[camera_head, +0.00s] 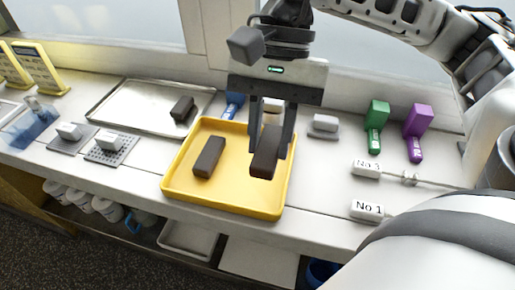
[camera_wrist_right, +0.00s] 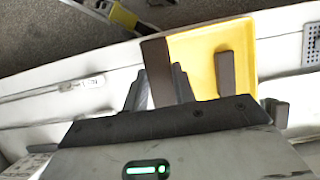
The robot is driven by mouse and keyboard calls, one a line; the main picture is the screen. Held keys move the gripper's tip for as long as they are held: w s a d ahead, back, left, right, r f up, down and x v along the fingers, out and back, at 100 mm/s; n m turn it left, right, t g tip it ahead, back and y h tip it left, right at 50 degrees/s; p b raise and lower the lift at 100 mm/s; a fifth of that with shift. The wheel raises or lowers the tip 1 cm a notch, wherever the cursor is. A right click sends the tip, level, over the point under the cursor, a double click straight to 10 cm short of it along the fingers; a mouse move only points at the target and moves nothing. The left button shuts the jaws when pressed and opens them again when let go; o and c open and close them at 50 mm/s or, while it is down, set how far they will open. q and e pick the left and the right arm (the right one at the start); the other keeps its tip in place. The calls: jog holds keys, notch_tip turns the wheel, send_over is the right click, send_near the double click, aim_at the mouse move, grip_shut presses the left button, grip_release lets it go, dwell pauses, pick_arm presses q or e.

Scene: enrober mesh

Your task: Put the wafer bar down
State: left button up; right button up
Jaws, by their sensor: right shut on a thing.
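My right gripper (camera_head: 268,140) comes down from above and is shut on a dark brown wafer bar (camera_head: 264,163). It holds the bar over the right part of the yellow tray (camera_head: 179,193). Whether the bar touches the tray floor cannot be told. In the right wrist view the held bar (camera_wrist_right: 157,70) sticks out beyond the fingers (camera_wrist_right: 160,87), near the edge of the yellow tray (camera_wrist_right: 190,48). A second brown bar (camera_head: 209,157) lies in the left part of the yellow tray; it also shows in the right wrist view (camera_wrist_right: 224,75). My left gripper is not in view.
A metal tray (camera_head: 128,108) with one dark bar (camera_head: 182,108) stands behind left. White blocks on a grey pad (camera_head: 70,133) and a mesh (camera_head: 109,147) lie at left. Green (camera_head: 376,125) and purple (camera_head: 417,130) tools and labelled handles (camera_head: 366,168) are at right.

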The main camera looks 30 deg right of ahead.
aim_at(261, 141)
jog(key=w+f, duration=0.2)
jog(key=w+d+f, duration=0.1)
jog(key=f, duration=0.2)
jog(key=shift+w, duration=0.35)
notch_tip(261, 141, down, 3)
jog(key=shift+w+d+f+p, duration=0.1)
jog(key=shift+w+d+p, duration=0.05)
jog(key=shift+p, duration=0.15)
jog(key=shift+f+b, duration=0.35)
jog(key=shift+b, duration=0.05)
jog(key=o, duration=0.6)
jog(key=shift+r, duration=0.1)
jog(key=shift+o, duration=0.8)
jog(key=shift+r+p, duration=0.4)
jog(key=shift+p, duration=0.2)
pick_arm(q)
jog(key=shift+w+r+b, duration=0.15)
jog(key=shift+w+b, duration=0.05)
jog(key=shift+b, duration=0.15)
pick_arm(e)
jog(key=v, duration=1.1)
jog(key=shift+r, duration=0.3)
